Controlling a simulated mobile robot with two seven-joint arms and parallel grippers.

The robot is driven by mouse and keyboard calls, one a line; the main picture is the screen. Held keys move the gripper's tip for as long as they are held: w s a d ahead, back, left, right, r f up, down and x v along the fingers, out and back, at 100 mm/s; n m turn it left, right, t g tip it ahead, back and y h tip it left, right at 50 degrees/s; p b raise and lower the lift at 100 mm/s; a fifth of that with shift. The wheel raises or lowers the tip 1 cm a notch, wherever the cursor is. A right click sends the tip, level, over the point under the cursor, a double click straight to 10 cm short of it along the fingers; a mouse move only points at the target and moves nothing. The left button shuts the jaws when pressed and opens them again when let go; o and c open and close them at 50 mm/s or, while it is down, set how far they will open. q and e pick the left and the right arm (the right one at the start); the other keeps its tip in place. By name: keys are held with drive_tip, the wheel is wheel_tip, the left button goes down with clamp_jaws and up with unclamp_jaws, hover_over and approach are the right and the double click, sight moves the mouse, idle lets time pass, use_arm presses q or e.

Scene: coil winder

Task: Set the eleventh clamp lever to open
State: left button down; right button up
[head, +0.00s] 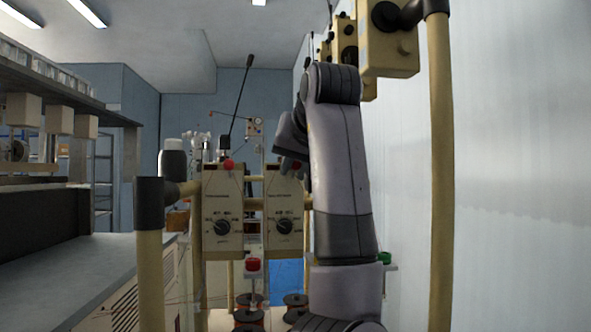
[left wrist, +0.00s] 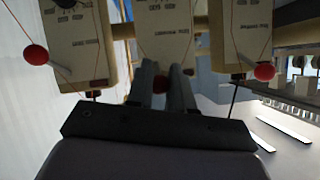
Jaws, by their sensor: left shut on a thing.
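In the left wrist view, my left gripper (left wrist: 162,88) is shut on a red ball knob (left wrist: 160,84) of a clamp lever, in front of the middle cream box (left wrist: 165,40). Most of that lever is hidden by the fingers. Neighbouring red lever knobs show at the left (left wrist: 36,54) and at the right (left wrist: 265,72), clear of the gripper. In the head view, my left gripper (head: 290,152) is at the top of the right-hand dial box (head: 284,210), partly hidden by my arm. The left-hand dial box (head: 222,212) has a red knob (head: 228,164) at its top. No lever numbers are readable.
A yellow post (head: 441,170) stands close at the right, before a pale wall (head: 520,190). Another yellow post (head: 150,260) stands at the left. Cream boxes (head: 390,45) hang above my arm. Dark spools (head: 250,315) sit low in the middle.

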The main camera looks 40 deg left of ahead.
use_arm(q)
drive_tip(key=shift+r, duration=0.1)
idle(0.4)
drive_tip(key=c, duration=1)
unclamp_jaws()
drive_tip(key=shift+c, duration=0.2)
drive_tip(key=b+v, duration=0.1)
drive_tip(key=v, duration=0.6)
